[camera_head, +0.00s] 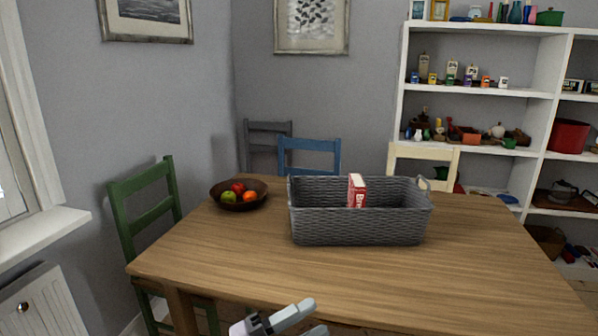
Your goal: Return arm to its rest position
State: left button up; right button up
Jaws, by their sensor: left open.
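My left gripper (301,319) shows at the bottom edge of the head view, low and in front of the wooden table's (230,262) near edge. It is open, and I see nothing between its fingers. Most of my left arm is out of frame. My right gripper is not in view. A grey woven basket (358,229) stands on the table, well beyond my left gripper and apart from it. A red and white box (356,190) stands upright inside the basket, its lower part hidden by the basket's front wall.
A dark bowl (222,202) of fruit stands on the table left of the basket. A green chair (148,214), a blue chair (309,146) and a cream chair (424,154) stand around the table. White shelves (478,92) stand behind. The table's front is clear.

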pick_arm(q)
jog(key=s+a+f+n+t+y+p, duration=0.1)
jog(key=s+a+f+n+t+y, duration=0.25)
jog(key=a+f+n+y, duration=0.65)
jog(key=s+a+f+n+t+y+p, duration=0.1)
jog(key=s+a+f+n+t+y, duration=0.1)
jog(key=s+a+f+n+y, duration=0.55)
jog(key=s+a+f+n+g, duration=0.3)
jog(key=s+f+n+g, duration=0.1)
jog(key=s+f+n, duration=0.2)
jog(key=shift+s+a+f, duration=0.2)
jog(key=shift+a, duration=0.15)
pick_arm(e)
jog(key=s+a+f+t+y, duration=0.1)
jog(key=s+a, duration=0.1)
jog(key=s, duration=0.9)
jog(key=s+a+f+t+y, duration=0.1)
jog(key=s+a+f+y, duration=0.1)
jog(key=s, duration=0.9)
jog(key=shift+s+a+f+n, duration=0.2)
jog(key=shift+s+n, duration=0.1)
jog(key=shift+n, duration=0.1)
pick_arm(q)
jog(key=shift+n+h, duration=0.25)
